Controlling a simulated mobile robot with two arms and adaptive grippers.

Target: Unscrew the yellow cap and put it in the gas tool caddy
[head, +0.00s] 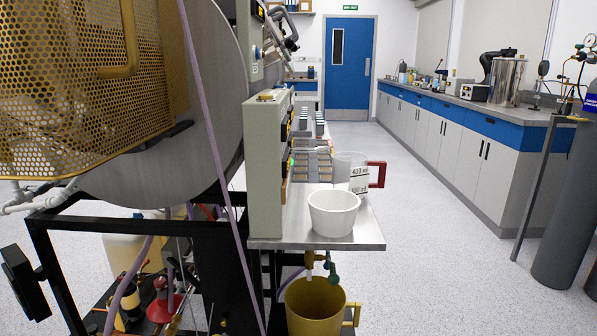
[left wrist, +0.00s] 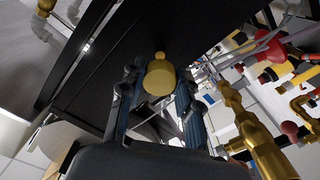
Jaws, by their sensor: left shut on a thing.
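The yellow cap (left wrist: 160,79) shows in the left wrist view between the two fingers of my left gripper (left wrist: 158,95). It is a round yellow piece with a small knob at its far end, in front of a black frame bar. My left gripper is shut on it. The picture does not show whether it is still on a thread. Neither gripper shows in the head view, and my right gripper is in no view. I cannot pick out the gas tool caddy for sure in either view.
In the head view, a steel shelf (head: 370,236) bears a white bowl (head: 333,214) and a clear jug (head: 349,166) with a red handle. A yellow bucket (head: 313,312) hangs below. A brass fitting (left wrist: 262,148) is close right of my left gripper. Floor (head: 450,270) is clear at right.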

